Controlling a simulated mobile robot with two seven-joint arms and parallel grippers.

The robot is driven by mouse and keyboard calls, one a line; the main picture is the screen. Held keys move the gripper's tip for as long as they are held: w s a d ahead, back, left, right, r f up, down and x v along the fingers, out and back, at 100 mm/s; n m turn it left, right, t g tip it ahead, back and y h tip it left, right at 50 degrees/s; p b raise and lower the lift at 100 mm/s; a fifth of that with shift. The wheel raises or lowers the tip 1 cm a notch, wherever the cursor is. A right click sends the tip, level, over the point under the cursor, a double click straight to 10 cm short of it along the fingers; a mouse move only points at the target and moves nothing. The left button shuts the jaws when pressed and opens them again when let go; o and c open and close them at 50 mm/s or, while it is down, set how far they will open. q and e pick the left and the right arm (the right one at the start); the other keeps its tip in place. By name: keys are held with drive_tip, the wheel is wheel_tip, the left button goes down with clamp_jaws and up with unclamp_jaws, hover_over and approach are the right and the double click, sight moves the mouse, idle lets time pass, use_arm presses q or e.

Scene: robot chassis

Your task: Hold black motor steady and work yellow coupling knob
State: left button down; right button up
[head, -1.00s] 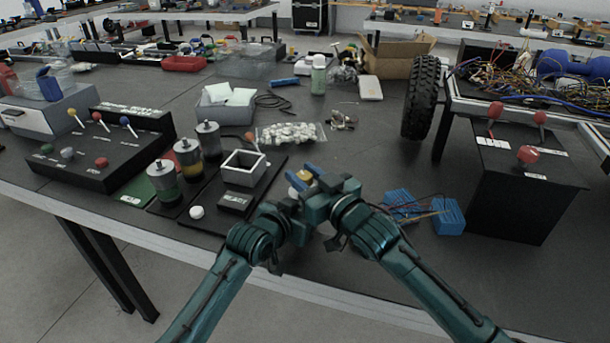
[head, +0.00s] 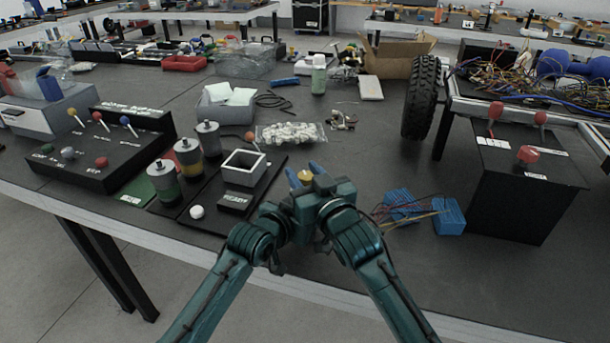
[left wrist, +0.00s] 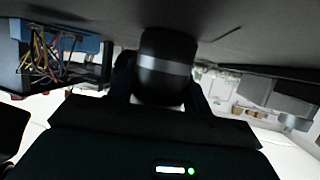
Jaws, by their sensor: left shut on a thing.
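The black motor (left wrist: 165,85), a dark cylinder with a silver band, sits between the fingers of my left gripper (left wrist: 162,92) in the left wrist view. That gripper is shut on it. In the head view the motor is hidden behind my grippers. The yellow coupling knob (head: 304,176) shows at the front middle of the table. The blue fingertips of my right gripper (head: 305,174) stand on either side of the knob. I cannot tell whether they press on it. Both grippers are close together above the table's front part.
Left of the grippers are a black board with a grey square frame (head: 243,168) and several capped cylinders (head: 188,156). Blue blocks with wires (head: 436,214) lie to the right, near a black box with red knobs (head: 525,195). A bag of white pieces (head: 290,134) lies beyond the grippers.

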drive_tip(key=o, duration=0.3)
drive_tip(key=shift+f, duration=0.1)
drive_tip(key=shift+s, duration=0.1)
drive_tip(key=shift+s+d+f, duration=0.1)
drive_tip(key=shift+s+d, duration=0.05)
drive_tip(key=shift+s, duration=0.05)
use_arm(q)
drive_tip(key=shift+a, duration=0.15)
drive_tip(key=shift+w, duration=0.1)
use_arm(e)
drive_tip(key=v, duration=1.1)
drive_tip(key=shift+s, duration=0.2)
drive_tip(key=shift+d, duration=0.1)
use_arm(q)
drive_tip(key=c, duration=0.6)
unclamp_jaws()
drive_tip(key=shift+o, duration=0.4)
